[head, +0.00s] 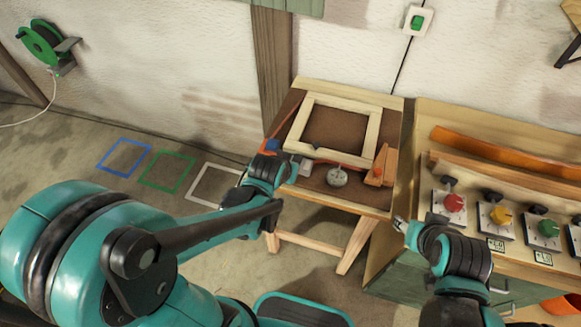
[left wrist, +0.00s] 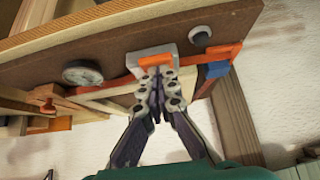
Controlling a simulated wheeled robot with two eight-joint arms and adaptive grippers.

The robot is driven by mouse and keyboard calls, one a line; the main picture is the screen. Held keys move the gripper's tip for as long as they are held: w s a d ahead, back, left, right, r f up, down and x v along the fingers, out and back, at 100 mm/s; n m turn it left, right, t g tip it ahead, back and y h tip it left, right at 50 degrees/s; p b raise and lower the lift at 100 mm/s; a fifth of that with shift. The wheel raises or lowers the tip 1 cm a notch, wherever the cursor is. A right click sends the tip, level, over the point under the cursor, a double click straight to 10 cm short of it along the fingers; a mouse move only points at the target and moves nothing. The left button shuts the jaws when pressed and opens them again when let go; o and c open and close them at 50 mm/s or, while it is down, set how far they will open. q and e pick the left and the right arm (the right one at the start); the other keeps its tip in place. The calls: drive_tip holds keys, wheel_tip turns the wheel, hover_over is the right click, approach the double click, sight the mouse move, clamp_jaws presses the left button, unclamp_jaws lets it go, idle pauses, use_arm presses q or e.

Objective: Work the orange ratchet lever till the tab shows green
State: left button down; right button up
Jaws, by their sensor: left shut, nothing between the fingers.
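An orange lever or band (left wrist: 222,53) shows at the right in the left wrist view, next to a blue block (left wrist: 214,71). The blue block also shows in the head view (head: 272,145), at the left of the small table. A grey bracket (left wrist: 152,52) has an orange piece (left wrist: 155,61) in it; I cannot tell if this is the tab, and I see no green on it. My left gripper (left wrist: 157,78) is shut and empty, its tips at or just before the bracket. My right gripper (head: 401,226) is by the bench's left edge; its fingers are too small to read.
A wooden frame (head: 373,131) lies on the small table (head: 360,207). A round gauge (head: 337,177) and a wooden wedge (head: 388,162) sit near it. The bench at right holds red (head: 454,202), yellow (head: 502,215) and green (head: 548,228) knobs. Floor at left is open.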

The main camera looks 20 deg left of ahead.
use_arm(q)
drive_tip(key=shift+r, duration=0.15)
drive_tip(key=shift+r+p, duration=0.65)
drive_tip(key=shift+w+r+p, duration=0.15)
drive_tip(key=shift+r+p, duration=0.2)
drive_tip(key=shift+r, duration=0.05)
drive_tip(key=r+p, duration=0.1)
drive_tip(key=r, duration=0.1)
drive_tip(key=r+p, duration=0.2)
drive_tip(key=shift+w+r, duration=0.2)
drive_tip(key=shift+r, duration=0.15)
drive_tip(key=w+r+p+v, duration=0.1)
drive_tip(key=p+v, duration=0.2)
drive_tip(key=v, duration=0.5)
drive_tip(key=shift+p, duration=0.35)
